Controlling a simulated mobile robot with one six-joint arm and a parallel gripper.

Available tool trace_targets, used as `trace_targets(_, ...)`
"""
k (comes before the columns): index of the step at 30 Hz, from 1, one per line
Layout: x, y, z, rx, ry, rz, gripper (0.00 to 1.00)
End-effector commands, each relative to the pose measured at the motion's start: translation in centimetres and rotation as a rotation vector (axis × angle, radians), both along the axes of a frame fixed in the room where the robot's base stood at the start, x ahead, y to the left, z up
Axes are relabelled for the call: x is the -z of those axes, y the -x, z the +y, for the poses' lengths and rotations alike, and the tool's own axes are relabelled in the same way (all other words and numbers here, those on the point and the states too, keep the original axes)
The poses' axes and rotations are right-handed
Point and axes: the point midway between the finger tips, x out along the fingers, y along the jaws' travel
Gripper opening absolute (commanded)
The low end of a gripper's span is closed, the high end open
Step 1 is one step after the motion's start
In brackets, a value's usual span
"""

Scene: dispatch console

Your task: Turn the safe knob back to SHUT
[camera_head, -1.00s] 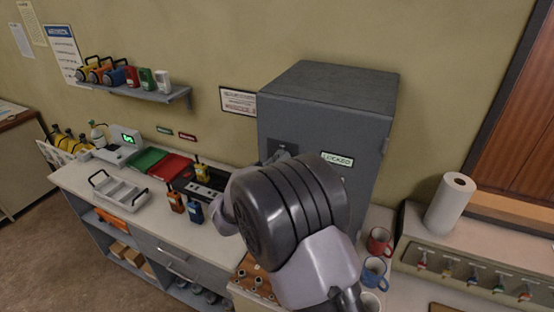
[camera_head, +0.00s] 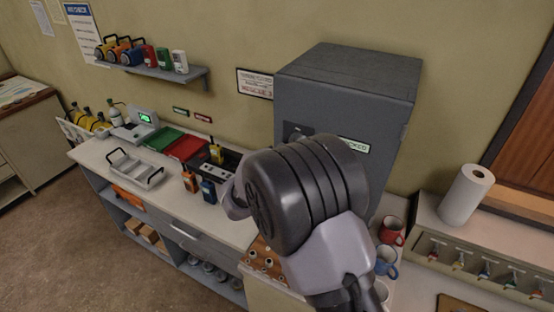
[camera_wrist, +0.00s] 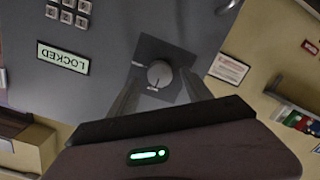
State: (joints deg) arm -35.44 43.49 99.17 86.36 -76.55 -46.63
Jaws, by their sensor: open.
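The grey safe (camera_head: 345,85) stands on the counter against the wall. In the wrist view, which is upside down, its round grey knob (camera_wrist: 159,73) sits on a dark square plate, with a small pale mark at its lower edge. A LOCKED sign (camera_wrist: 63,57) is on the safe door. My gripper (camera_wrist: 159,82) is open, its two fingers pointing at the plate, one on each side of the knob. I cannot tell whether they touch it.
Radios (camera_head: 208,190) and a grey tray (camera_head: 140,170) stand on the counter left of my arm. A red mug (camera_head: 391,231) and a blue mug (camera_head: 386,261) stand close on its right. A paper roll (camera_head: 464,196) is farther right. Space directly before the safe door is taken by my arm.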

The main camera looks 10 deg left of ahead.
Motion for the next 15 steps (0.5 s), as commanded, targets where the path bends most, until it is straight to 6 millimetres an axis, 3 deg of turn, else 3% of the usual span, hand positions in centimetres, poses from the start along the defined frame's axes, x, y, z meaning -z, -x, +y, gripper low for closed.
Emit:
trace_targets(9,-0.9,9.2,3.5,-0.006,0.000,0.000,0.58)
trace_targets(15,-1.4,13.5,5.0,-0.003,0.000,0.001,0.58)
